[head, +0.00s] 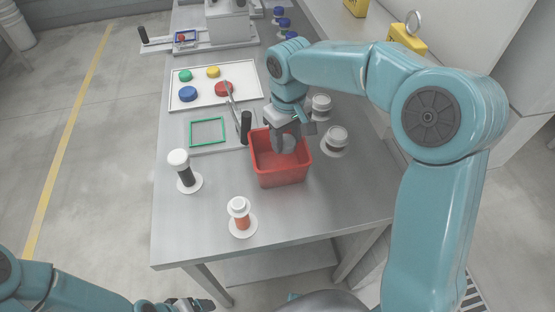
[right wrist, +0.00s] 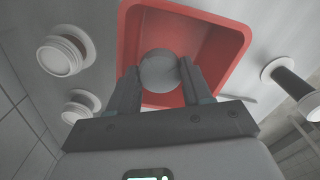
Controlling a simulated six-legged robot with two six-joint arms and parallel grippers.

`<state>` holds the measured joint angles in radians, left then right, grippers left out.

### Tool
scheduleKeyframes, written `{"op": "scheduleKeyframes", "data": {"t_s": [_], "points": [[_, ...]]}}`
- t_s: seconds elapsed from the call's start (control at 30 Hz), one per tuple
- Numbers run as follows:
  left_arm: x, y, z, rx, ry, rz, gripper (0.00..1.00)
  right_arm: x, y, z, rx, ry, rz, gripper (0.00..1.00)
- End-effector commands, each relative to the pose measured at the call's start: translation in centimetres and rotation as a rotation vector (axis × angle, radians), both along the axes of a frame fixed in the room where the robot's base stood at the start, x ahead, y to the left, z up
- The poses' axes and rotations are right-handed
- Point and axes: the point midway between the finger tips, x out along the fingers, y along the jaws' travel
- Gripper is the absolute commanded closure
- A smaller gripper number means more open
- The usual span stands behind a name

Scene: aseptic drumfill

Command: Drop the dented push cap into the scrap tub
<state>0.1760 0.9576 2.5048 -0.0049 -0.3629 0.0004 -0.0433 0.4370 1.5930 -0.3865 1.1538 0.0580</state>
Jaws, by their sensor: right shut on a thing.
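The red scrap tub (head: 284,177) stands on the steel table, open side up. My right gripper (head: 283,140) is shut on a round grey cap (right wrist: 159,71), which I take to be the dented push cap. It holds the cap over the tub's opening; in the right wrist view the tub (right wrist: 234,45) surrounds it. No dent can be made out. The cap's height relative to the rim is hard to tell. My left gripper (head: 190,304) is low at the bottom edge, away from the table, its jaws unclear.
A black-handled lever (head: 246,128) stands close behind the tub. A white-topped dark bottle (head: 184,172) and an orange one (head: 240,213) stand left and in front. A white tray (head: 210,72) with coloured caps lies behind. The front right tabletop is clear.

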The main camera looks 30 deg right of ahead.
Motion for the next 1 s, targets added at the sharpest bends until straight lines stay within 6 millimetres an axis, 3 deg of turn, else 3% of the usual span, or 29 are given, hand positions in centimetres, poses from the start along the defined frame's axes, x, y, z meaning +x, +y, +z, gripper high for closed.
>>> {"op": "scheduleKeyframes", "data": {"t_s": [0.03,0.07,0.1,0.13,0.43,0.57,1.0], "points": [[0.0,0.0,0.0,0.0,0.0,0.0,0.19,0.1,0.0,0.0,0.0,0.0,0.0,0.87],[0.0,0.0,0.0,0.0,0.0,0.0,0.19,0.1,0.0,0.0,0.0,0.0,0.0,0.41],[0.0,0.0,0.0,0.0,0.0,0.0,0.19,0.1,0.0,0.0,0.0,0.0,0.0,0.28],[0.0,0.0,0.0,0.0,0.0,0.0,0.19,0.1,0.0,0.0,0.0,0.0,0.0,0.21],[0.0,0.0,0.0,0.0,0.0,0.0,0.19,0.1,0.0,0.2,0.0,0.0,0.0,0.21],[0.0,0.0,0.1,0.0,0.0,0.0,0.19,0.1,0.0,1.5,0.0,-0.004,-0.001,0.21],[0.0,0.0,1.4,0.0,0.0,0.0,0.19,0.0,0.0,12.6,0.001,-0.005,0.0,0.21]]}}
